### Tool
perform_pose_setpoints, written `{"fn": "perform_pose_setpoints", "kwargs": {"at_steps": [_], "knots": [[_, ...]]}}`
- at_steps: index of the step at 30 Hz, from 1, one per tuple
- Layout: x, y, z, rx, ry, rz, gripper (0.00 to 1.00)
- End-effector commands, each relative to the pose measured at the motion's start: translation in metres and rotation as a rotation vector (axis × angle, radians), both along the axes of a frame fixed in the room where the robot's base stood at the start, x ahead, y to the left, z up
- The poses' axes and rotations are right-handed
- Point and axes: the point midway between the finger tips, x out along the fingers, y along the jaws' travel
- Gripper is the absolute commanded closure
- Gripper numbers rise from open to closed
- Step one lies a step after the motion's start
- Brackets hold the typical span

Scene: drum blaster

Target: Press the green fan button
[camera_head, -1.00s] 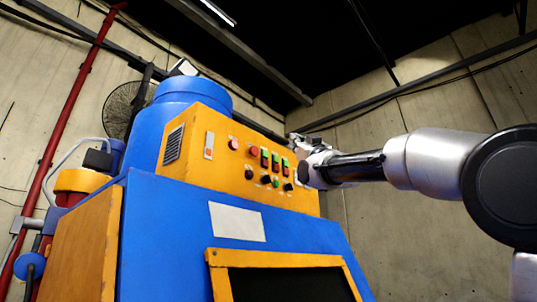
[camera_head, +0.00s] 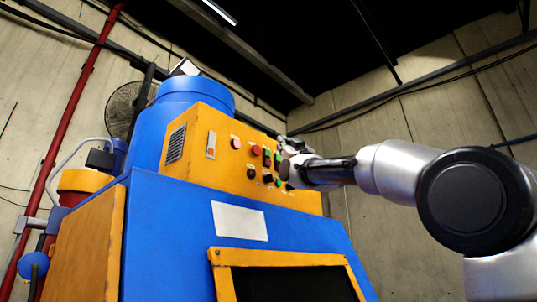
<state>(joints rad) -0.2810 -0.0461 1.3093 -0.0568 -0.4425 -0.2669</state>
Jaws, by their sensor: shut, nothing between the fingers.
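The yellow control panel (camera_head: 215,165) sits on top of the blue machine, with its buttons on the right half of its face. Green shows on the upper paired buttons (camera_head: 277,158), partly covered by my gripper. A small green button (camera_head: 278,182) is in the lower row, left of my wrist. I cannot read which one is the fan button. My gripper (camera_head: 284,143) is shut and empty. It is at the panel's right part, in front of or beside the upper buttons. Whether it touches any of them cannot be told.
Red buttons (camera_head: 235,143) and black knobs (camera_head: 251,174) lie close by on the same panel. A blue drum (camera_head: 192,100) stands behind it. The blue machine body (camera_head: 165,235) slopes below, with a yellow-framed dark opening (camera_head: 285,257). Open space lies to the right, before the concrete wall (camera_head: 450,110).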

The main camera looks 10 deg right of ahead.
Motion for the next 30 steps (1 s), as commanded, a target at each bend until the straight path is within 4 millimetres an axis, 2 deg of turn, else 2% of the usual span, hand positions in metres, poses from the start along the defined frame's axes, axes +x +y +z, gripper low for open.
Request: {"fn": "perform_pose_setpoints", "kwargs": {"at_steps": [3, 9, 30], "knots": [[0.011, 0.008, 0.0, 0.001, 0.002, 0.002, 1.0], [0.021, 0.015, 0.0, 0.001, 0.001, 0.001, 1.0], [0.022, 0.016, 0.0, 0.001, 0.001, 0.0, 1.0]]}}
